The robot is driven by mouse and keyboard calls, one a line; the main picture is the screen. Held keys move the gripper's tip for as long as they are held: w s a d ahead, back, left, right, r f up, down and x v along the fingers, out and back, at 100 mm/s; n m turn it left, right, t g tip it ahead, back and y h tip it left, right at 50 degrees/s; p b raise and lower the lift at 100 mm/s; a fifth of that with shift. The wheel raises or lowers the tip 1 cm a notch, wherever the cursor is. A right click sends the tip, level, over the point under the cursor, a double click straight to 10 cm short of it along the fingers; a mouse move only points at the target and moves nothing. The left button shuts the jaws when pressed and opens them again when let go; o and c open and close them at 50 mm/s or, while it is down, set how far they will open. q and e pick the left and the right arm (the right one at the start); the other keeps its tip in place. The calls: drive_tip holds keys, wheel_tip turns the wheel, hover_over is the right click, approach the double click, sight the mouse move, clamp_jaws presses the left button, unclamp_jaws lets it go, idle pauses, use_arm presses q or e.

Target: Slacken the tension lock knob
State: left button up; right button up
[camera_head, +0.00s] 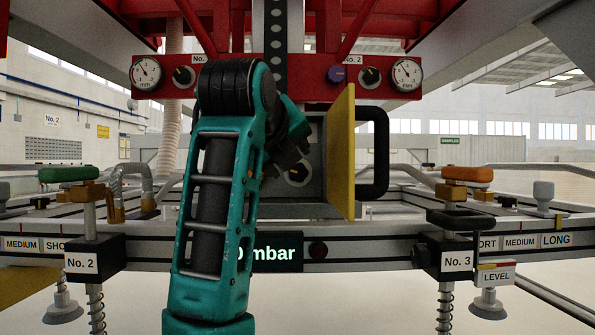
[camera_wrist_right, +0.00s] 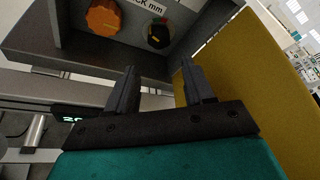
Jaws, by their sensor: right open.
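My right gripper (camera_wrist_right: 159,70) is open, its two dark fingers apart with nothing between them. Past the fingertips, inside a grey box, are an orange knob (camera_wrist_right: 103,17) at upper left and a black knob with a dial (camera_wrist_right: 159,35). A label above the black knob reads "CK mm", its start cut off. No readable label marks either as the tension lock knob. My left gripper is not in view.
A yellow door (camera_head: 341,150) with a black handle (camera_head: 378,152) stands open just right of the gripper; it also shows in the wrist view (camera_wrist_right: 245,75). Above, a red beam (camera_head: 280,72) carries gauges and knobs. A rail (camera_head: 360,248) with labels and a mbar display crosses below.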

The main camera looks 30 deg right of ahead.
sight(300, 173)
drive_tip(key=x, duration=0.9)
drive_tip(key=shift+w+d+f+p, duration=0.2)
drive_tip(key=shift+f+p, duration=0.05)
drive_tip(key=shift+p, duration=0.1)
drive_tip(key=shift+c, duration=0.3)
drive_tip(key=c, duration=0.7)
drive_tip(key=shift+n, duration=0.3)
drive_tip(key=shift+a+n+h, duration=0.1)
drive_tip(key=shift+n+h, duration=0.4)
drive_tip(key=shift+n, duration=0.3)
drive_tip(key=shift+n+h+p, duration=0.45)
drive_tip(key=shift+n+h, duration=0.35)
drive_tip(key=shift+n, duration=0.6)
